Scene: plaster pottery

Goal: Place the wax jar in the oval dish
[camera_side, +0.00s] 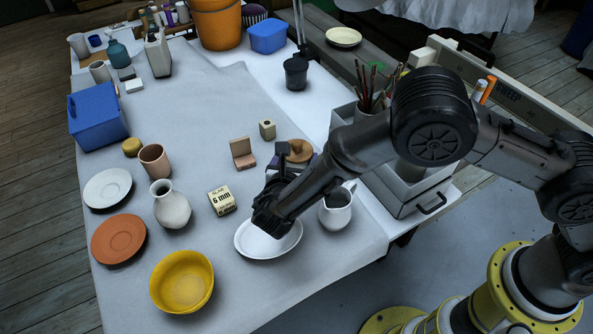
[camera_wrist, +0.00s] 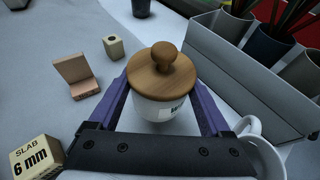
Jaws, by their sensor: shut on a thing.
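The wax jar is a white jar with a knobbed wooden lid (camera_wrist: 162,74). It stands upright between the purple fingers of my gripper (camera_wrist: 163,98) in the wrist view, and the gripper is shut on it. In the side view the lid (camera_side: 300,150) shows behind my gripper (camera_side: 291,166), and most of the jar body is hidden. I cannot tell whether its base touches the table. The white oval dish (camera_side: 262,245) lies on the table below and in front of my gripper, partly covered by it, and looks empty.
A white pitcher (camera_side: 336,212) stands close to the dish's right. A slab box (camera_side: 222,201) and a white vase (camera_side: 171,205) stand to its left, and a yellow bowl (camera_side: 182,283) lies front left. A pink block (camera_side: 243,153) and a grey caddy (camera_side: 400,190) flank the jar.

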